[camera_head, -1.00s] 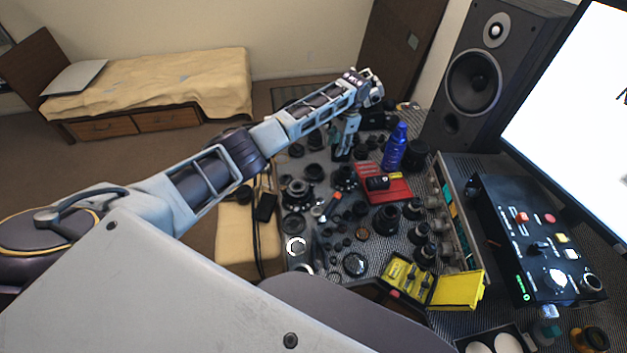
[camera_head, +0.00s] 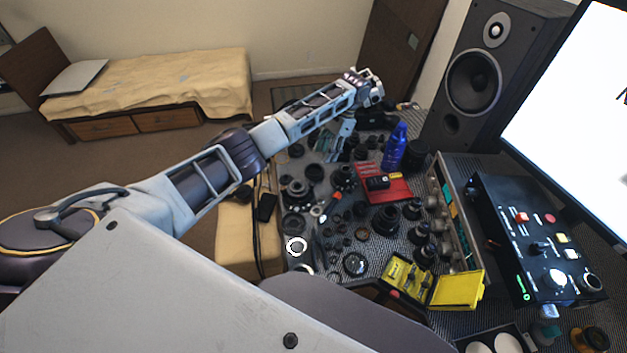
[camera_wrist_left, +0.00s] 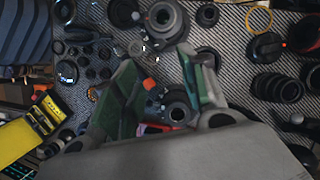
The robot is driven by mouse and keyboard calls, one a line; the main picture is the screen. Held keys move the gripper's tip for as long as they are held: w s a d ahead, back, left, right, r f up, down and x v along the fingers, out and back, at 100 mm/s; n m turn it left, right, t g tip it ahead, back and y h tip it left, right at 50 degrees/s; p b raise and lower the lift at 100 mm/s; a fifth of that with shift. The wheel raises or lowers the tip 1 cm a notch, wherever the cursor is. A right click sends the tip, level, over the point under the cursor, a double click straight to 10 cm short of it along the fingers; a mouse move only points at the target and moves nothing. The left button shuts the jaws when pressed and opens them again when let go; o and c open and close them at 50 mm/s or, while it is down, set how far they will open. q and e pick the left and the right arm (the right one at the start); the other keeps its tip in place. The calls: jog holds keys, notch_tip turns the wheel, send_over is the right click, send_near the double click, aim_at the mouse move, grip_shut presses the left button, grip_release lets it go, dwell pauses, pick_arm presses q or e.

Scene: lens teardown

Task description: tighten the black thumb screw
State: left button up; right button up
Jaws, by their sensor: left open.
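My left gripper (camera_head: 338,146) reaches down over the far part of the cluttered bench in the head view. In the left wrist view the gripper (camera_wrist_left: 165,82) is open, its two green-lined fingers spread apart. A black ring-shaped lens part (camera_wrist_left: 177,107) shows between and below the fingers, with a small orange-red piece (camera_wrist_left: 149,84) near the left finger. Nothing is seen held between the fingers. I cannot pick out the black thumb screw among the many small dark parts. My right gripper is not in view.
Many black lens parts (camera_head: 386,219) crowd the bench mat. A red tray (camera_head: 396,190), a blue bottle (camera_head: 394,147), a yellow case (camera_head: 457,290) and a parts box (camera_head: 452,208) stand around. A speaker (camera_head: 478,85) and a control box (camera_head: 540,250) are at right.

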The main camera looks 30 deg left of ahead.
aim_at(312, 183)
pick_arm(q)
jog(key=p+x, duration=0.1)
jog(key=x, duration=1.2)
jog(key=shift+s+f, duration=0.1)
jog(key=shift+f, duration=0.2)
grip_shut()
jog(key=shift+s+r+m+p, duration=0.1)
jog(key=shift+m+p, duration=0.6)
jog(key=shift+p, duration=0.05)
jog(key=shift+d+m+t+y+p, duration=0.1)
jog(key=shift+m+t+y+p, duration=0.5)
jog(key=shift+m+p, duration=0.75)
grip_release()
